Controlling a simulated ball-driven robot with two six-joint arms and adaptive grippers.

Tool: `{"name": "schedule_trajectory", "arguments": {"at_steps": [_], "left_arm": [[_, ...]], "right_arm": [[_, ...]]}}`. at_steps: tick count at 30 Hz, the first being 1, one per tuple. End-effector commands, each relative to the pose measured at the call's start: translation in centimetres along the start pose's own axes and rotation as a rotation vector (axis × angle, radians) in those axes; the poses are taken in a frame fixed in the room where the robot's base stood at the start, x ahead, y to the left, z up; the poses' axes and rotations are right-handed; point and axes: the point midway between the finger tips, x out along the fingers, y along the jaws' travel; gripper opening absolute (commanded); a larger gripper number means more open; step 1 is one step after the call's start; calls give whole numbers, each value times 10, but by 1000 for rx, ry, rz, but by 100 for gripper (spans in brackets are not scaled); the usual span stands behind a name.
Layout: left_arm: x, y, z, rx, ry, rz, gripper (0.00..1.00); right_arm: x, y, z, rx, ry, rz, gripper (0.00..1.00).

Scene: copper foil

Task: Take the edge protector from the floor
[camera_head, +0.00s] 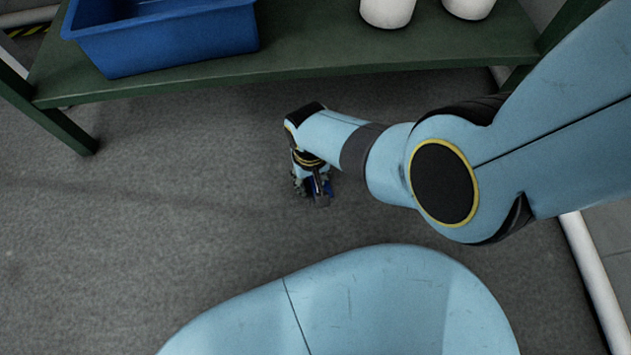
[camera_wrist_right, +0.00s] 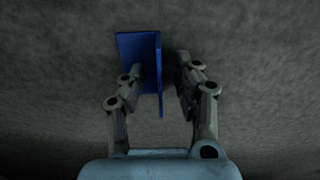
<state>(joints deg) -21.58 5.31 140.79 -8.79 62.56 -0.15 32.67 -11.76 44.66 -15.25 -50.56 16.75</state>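The edge protector is a blue, L-shaped piece (camera_wrist_right: 140,47) on the grey floor, ahead of my right gripper in the right wrist view. My right gripper (camera_wrist_right: 160,72) has its fingers apart. One upright wing of the protector stands between them; the left finger overlaps the blue piece, and a gap shows on the right finger's side. In the head view my right gripper (camera_head: 314,190) points down at the floor below the shelf's front edge, and a little of the blue protector (camera_head: 327,187) shows there, mostly hidden by the gripper. My left gripper is not in view.
A green shelf (camera_head: 330,73) spans the back, with a blue bin (camera_head: 165,45) at left and two white containers, one of them here (camera_head: 387,10), at right. A green leg (camera_head: 60,125) reaches the floor at left. The floor (camera_head: 150,210) to the left is clear.

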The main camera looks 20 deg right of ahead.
Motion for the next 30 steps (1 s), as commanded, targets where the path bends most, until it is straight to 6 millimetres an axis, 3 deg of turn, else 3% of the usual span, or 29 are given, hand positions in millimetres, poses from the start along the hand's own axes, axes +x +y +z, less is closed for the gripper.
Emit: {"name": "schedule_trajectory", "arguments": {"at_steps": [8, 15, 30], "left_arm": [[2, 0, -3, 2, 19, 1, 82], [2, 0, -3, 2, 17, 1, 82], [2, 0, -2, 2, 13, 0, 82]], "right_arm": [[0, 0, -1, 0, 1, 0, 31], [0, 0, 0, 0, 1, 0, 1], [0, 0, 0, 0, 1, 0, 0]]}}
